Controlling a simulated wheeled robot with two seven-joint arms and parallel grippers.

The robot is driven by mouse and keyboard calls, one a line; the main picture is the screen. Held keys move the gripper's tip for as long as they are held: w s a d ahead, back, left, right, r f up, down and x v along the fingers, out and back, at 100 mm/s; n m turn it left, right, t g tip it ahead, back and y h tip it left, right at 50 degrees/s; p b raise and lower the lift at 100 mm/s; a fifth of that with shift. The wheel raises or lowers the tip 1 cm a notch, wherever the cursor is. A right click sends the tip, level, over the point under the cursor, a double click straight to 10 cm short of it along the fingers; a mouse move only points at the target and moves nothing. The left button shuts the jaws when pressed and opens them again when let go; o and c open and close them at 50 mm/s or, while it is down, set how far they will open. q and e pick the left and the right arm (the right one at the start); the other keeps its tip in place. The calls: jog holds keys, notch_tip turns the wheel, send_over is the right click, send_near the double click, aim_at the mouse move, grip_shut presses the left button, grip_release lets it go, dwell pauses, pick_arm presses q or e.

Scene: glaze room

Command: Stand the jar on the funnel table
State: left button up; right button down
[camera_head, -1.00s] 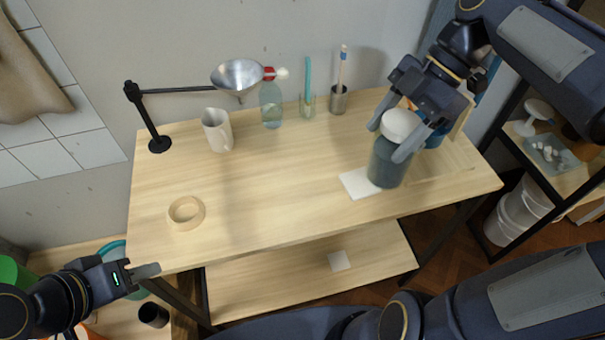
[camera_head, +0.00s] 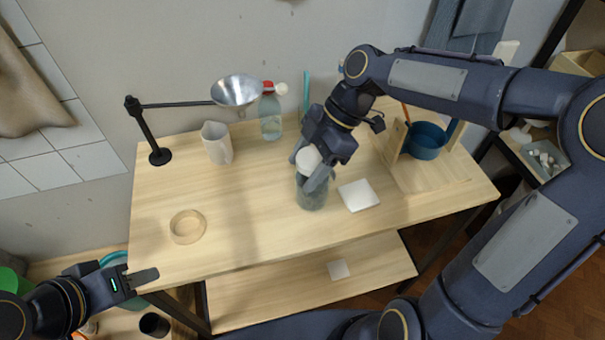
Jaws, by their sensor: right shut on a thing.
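The jar (camera_head: 311,196) has a dark grey-blue body and a white lid (camera_head: 307,158). It is upright at the middle right of the wooden funnel table (camera_head: 255,215), left of a white tile. My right gripper (camera_head: 312,172) is shut on the jar from above and hides part of its upper body. I cannot tell whether the jar's base touches the table. The metal funnel (camera_head: 237,91) hangs on a black stand's arm over the back of the table. My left gripper (camera_head: 146,278) is empty beyond the table's front left corner; its finger gap is not clear.
A white pitcher (camera_head: 217,143) and a clear bottle (camera_head: 270,117) stand at the back. A wooden ring (camera_head: 187,226) lies at the front left. A white tile (camera_head: 359,195) lies beside the jar. A blue pot (camera_head: 425,141) is at the right. The table's middle is clear.

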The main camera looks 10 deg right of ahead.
aim_at(296, 186)
jog(key=f, duration=0.3)
jog(key=shift+w+a+f, duration=0.1)
jog(key=shift+w+a, duration=0.05)
jog(key=shift+a, duration=0.25)
jog(key=shift+f, duration=0.4)
jog(key=shift+c, duration=2.1)
grip_release()
jog(key=shift+d, duration=0.1)
jog(key=v, duration=1.1)
jog(key=s+d+f+m+t+h, duration=0.1)
jog(key=s+d+f+m+t, duration=0.1)
jog(key=s+m, duration=0.6)
jog(key=s+d+f+m+t+h, duration=0.1)
jog(key=s+f+m+t, duration=0.3)
jog(key=s+m, duration=0.5)
jog(key=d+m+t, duration=0.1)
jog(key=m, duration=0.3)
jog(key=shift+d+f+h, duration=0.3)
